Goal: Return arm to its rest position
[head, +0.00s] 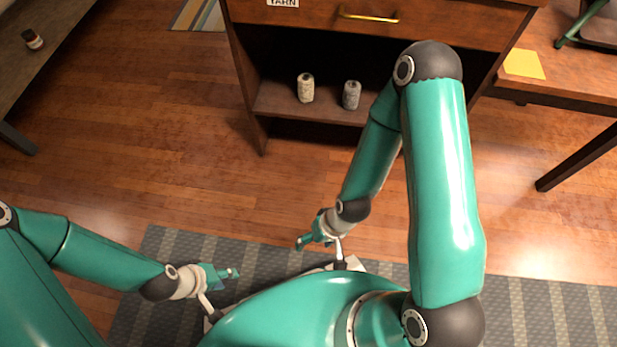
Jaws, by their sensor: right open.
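My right arm is bent, with its elbow raised in front of the cabinet and its forearm running down to the left. My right gripper (305,241) hangs low near the far edge of the mat, pointing left; it is open and holds nothing I can see. My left arm comes in from the left edge, low over the mat. My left gripper (231,273) points right, towards the front of my body. Its fingers are small and seen from above, so I cannot tell whether they are open.
A wooden cabinet (262,100) has a drawer labelled YARN and a shelf with a cream spool (306,87) and a grey spool (351,95). A yellow paper (523,64) lies on the right table (590,80). A small bottle (32,39) is on the left table. Bare floor surrounds the grey mat (530,312).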

